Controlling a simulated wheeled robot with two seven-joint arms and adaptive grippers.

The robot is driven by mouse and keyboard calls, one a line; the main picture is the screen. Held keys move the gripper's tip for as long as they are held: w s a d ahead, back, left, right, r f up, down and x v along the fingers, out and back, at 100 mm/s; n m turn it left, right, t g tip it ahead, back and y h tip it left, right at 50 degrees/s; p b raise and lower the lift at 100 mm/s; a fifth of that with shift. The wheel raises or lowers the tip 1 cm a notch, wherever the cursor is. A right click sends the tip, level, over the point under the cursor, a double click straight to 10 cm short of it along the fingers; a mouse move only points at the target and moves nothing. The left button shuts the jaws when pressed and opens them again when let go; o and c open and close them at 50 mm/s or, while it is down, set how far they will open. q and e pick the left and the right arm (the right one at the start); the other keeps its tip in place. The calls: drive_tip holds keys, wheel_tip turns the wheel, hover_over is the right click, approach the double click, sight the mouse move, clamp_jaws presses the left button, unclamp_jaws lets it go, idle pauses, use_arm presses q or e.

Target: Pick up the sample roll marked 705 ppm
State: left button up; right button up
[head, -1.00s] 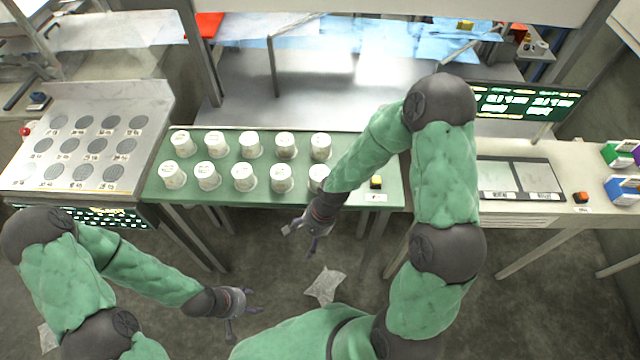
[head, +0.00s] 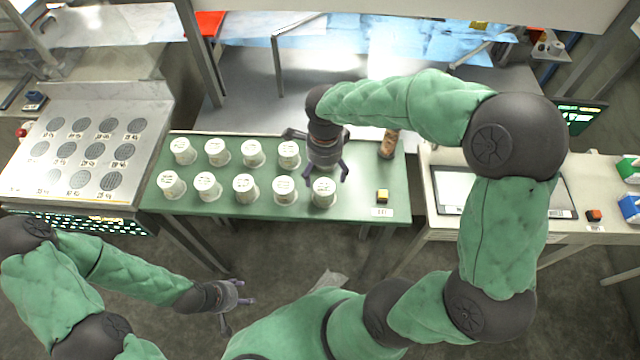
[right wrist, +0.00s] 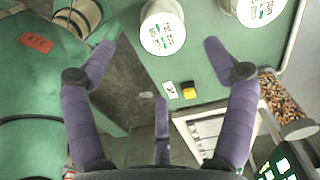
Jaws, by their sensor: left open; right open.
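Several white sample rolls stand upright in two rows on a green table (head: 355,205); their printed labels are too small to read, so I cannot tell which is marked 705 ppm. My right gripper (head: 326,176) is open and empty, above the right end of the rows, just behind the front-right roll (head: 323,194). It hides part of the back row's right end. In the right wrist view the open fingers (right wrist: 160,75) point toward a roll (right wrist: 162,28), with another roll (right wrist: 262,10) further right. My left gripper (head: 235,297) is open and empty, low in front of the table.
A jar of brown pellets (head: 388,143) stands at the green table's back right, near my right arm. A yellow-topped button (head: 382,195) sits at the front right. A plate with dark discs (head: 85,150) is left; a pale bench (head: 445,222) is right.

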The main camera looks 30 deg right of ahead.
sight(325, 186)
wheel_tip(325, 186, down, 6)
drive_tip(key=shift+s+r+b, duration=0.1)
drive_tip(key=shift+r+b, duration=0.15)
drive_tip(key=shift+b, duration=0.35)
drive_tip(key=f, duration=0.2)
drive_tip(key=f+b, duration=0.1)
drive_tip(key=f, duration=0.2)
drive_tip(key=shift+w+d, duration=0.2)
drive_tip(key=shift+r, duration=0.1)
drive_tip(key=c, duration=1.3)
